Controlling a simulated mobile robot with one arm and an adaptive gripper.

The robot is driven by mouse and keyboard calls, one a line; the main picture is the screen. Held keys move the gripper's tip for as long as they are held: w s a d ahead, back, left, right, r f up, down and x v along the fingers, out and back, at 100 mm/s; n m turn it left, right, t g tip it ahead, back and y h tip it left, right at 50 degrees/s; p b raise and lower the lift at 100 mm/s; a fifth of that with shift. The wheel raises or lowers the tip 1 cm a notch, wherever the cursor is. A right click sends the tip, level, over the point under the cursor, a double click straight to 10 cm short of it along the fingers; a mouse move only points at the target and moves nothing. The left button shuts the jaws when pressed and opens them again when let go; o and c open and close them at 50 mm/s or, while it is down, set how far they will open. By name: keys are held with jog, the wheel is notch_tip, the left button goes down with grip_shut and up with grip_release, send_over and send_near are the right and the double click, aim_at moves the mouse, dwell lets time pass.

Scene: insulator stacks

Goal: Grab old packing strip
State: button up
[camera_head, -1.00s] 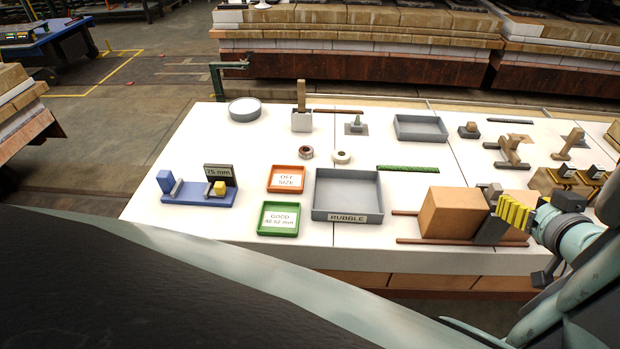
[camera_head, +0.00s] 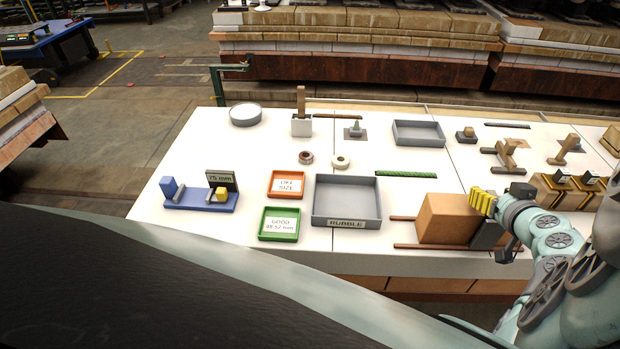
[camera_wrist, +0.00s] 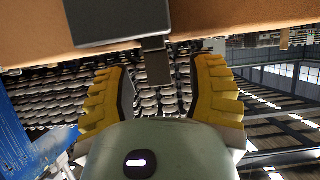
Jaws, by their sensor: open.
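A large tan block (camera_head: 443,219) stands on the right part of the white table, with a dark grey piece (camera_head: 487,236) against its right side. My gripper (camera_head: 482,202) has yellow fingers and is over the top right of this block. In the wrist view my gripper (camera_wrist: 157,72) is open, and a narrow dark tab (camera_wrist: 155,66) sticks out from a grey plate (camera_wrist: 112,22) between the fingertips, apart from both. I cannot tell for sure whether this tab is the old packing strip. A green speckled strip (camera_head: 406,174) lies farther back on the table.
A grey rubble tray (camera_head: 347,223), an orange off-size tray (camera_head: 287,171) and a green good tray (camera_head: 279,237) stand left of the block. Brown rails (camera_head: 420,247) run under the block. Small fixtures crowd the right back. The table's left part has bare room.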

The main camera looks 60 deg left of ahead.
jog(key=shift+w+a+f, duration=0.15)
jog(key=shift+w+a, duration=0.1)
jog(key=shift+a, duration=0.1)
jog(key=shift+o, duration=0.3)
jog(key=shift+d, duration=0.1)
grip_shut()
